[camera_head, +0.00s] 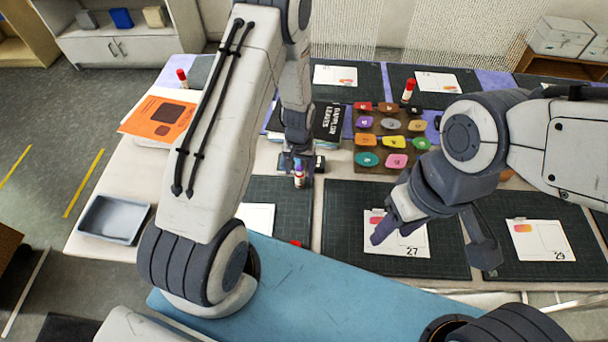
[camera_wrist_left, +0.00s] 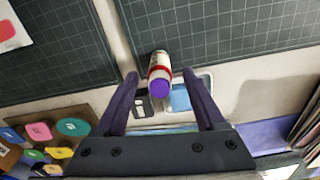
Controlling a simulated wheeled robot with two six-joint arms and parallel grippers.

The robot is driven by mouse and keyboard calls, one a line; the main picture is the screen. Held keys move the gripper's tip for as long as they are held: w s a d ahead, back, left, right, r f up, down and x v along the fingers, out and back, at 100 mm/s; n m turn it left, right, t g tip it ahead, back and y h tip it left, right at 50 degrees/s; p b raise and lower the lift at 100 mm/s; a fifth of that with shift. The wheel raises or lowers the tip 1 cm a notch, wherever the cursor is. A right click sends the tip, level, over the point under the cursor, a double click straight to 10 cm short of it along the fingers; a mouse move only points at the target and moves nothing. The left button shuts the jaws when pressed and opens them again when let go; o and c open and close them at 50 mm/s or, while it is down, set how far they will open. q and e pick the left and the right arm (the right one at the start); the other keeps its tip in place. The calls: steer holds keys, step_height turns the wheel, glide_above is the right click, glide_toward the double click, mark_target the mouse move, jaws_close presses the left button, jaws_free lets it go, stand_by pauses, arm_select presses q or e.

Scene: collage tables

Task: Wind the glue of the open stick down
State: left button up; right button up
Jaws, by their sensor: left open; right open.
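The open glue stick (camera_head: 299,176) is a white tube with a red band and bare purple glue at its top. It appears to stand upright near the far edge of a dark cutting mat. In the left wrist view the glue stick (camera_wrist_left: 159,73) shows between the finger ends, with a gap on each side. My left gripper (camera_head: 298,160) is open just above or around it; the exact height is unclear. My right gripper (camera_head: 398,230) is open and empty over the card numbered 27 (camera_head: 410,243).
Capped glue sticks stand at the back left (camera_head: 182,78) and back right (camera_head: 408,90). A brown board (camera_head: 383,112) holds several coloured pieces. A dark book stack (camera_head: 328,120) lies behind the open stick. A grey tray (camera_head: 113,218) sits at the left table edge.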

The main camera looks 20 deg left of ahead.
mark_target(300, 179)
arm_select(q)
steer(key=shift+f+p, duration=0.4)
steer(key=shift+f, duration=2.05)
jaws_close()
